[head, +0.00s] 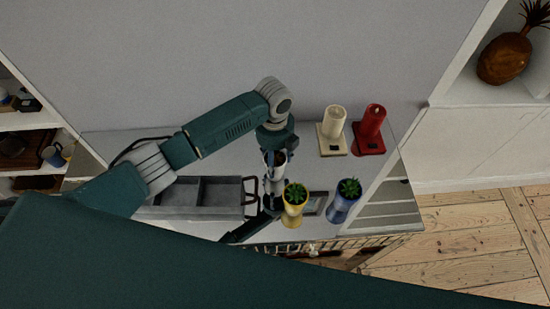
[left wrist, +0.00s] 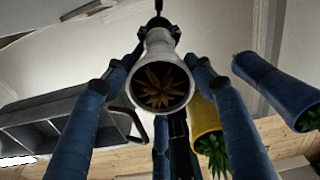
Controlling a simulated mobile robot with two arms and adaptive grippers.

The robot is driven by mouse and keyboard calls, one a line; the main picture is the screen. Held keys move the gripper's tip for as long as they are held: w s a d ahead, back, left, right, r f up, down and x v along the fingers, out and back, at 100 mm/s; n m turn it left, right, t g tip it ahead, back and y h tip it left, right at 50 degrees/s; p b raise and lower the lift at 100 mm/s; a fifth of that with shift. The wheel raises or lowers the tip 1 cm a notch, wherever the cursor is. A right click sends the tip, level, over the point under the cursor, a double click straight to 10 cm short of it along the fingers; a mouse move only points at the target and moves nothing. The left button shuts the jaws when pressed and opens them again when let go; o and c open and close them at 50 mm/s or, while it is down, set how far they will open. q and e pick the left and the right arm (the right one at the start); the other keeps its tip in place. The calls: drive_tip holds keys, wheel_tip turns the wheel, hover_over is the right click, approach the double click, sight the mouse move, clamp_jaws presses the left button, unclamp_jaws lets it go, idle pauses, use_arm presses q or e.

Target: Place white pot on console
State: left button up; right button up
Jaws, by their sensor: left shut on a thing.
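The white pot (left wrist: 160,45), with a brown spiky plant in it, sits between the fingers of my left gripper (left wrist: 155,85) in the left wrist view. In the head view my left gripper (head: 274,184) points down and is shut on the white pot (head: 277,172), whose fingers partly hide it. The pot is over the console (head: 222,160), behind the yellow pot; I cannot tell whether it touches the top. A dark jointed shape just in front of the pot may be my right gripper (head: 268,208); its fingers are not clear.
A yellow pot (head: 292,210) and a blue pot (head: 342,205) with green plants stand at the console's front. A grey tray (head: 190,212) lies to the left.

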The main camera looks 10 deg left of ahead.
use_arm(q)
drive_tip(key=shift+f, duration=0.1)
drive_tip(key=o, duration=1.4)
drive_tip(key=shift+r, duration=0.2)
drive_tip(key=shift+w+r, duration=0.1)
drive_tip(key=shift+r, duration=0.3)
wheel_tip(320, 180, up, 11)
drive_tip(key=shift+r+b, duration=0.1)
drive_tip(key=shift+b, duration=1.15)
